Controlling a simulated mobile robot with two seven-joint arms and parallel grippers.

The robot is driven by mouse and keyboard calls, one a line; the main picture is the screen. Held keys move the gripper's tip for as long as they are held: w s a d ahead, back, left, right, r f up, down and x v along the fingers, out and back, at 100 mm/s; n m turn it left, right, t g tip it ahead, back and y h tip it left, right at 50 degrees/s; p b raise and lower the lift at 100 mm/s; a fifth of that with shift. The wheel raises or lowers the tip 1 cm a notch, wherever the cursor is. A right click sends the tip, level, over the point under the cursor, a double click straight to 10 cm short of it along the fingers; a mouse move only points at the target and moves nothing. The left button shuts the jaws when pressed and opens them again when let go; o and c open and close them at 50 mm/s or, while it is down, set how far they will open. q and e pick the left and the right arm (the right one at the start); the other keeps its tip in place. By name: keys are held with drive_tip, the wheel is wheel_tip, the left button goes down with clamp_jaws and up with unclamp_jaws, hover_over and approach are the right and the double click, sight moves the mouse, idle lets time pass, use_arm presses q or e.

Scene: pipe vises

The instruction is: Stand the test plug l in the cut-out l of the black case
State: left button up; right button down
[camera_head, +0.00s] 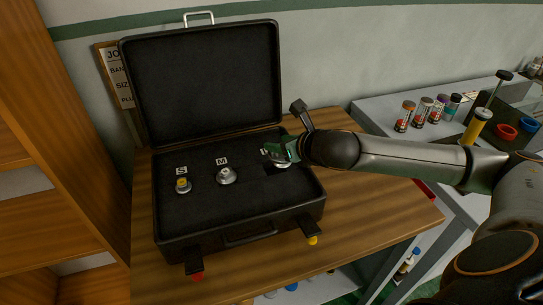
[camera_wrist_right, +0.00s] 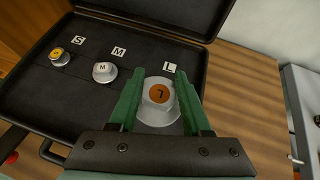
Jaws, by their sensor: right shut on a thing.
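The black case (camera_head: 240,222) stands open on the wooden table, its lid upright at the back. Test plug l (camera_wrist_right: 158,93), silvery with an orange top bearing a letter, is between the green fingers of my right gripper (camera_wrist_right: 160,88), which is shut on it. In the head view the gripper (camera_head: 282,152) is over the right part of the foam, by the L label. The plug looks upright. Cut-out l is mostly hidden beneath the plug and gripper; I cannot tell how deep the plug sits. My left gripper is not in view.
The S plug (camera_head: 183,185) with a yellow top and the M plug (camera_head: 226,175) stand in the foam to the left. The raised lid (camera_head: 205,80) is behind. A grey bench (camera_head: 385,110) with several small bottles is at the right.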

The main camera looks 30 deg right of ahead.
drive_tip(key=shift+w+d+f, duration=0.3)
drive_tip(key=shift+w+f, duration=0.7)
drive_tip(key=shift+f, duration=0.55)
drive_tip(key=shift+w+d+f, duration=0.25)
drive_tip(key=shift+w+f, duration=0.75)
drive_tip(key=shift+f, duration=0.6)
drive_tip(key=shift+w+d+f, duration=0.3)
drive_tip(key=shift+w+f, duration=0.7)
drive_tip(key=shift+f, duration=0.55)
drive_tip(key=shift+f, duration=0.15)
drive_tip(key=shift+f, duration=0.1)
drive_tip(key=shift+c, duration=1.8)
unclamp_jaws()
drive_tip(key=shift+s+r, duration=0.2)
drive_tip(key=shift+r, duration=0.1)
drive_tip(key=v, duration=1.1)
drive_tip(key=shift+s+r, duration=0.2)
drive_tip(key=shift+s, duration=0.05)
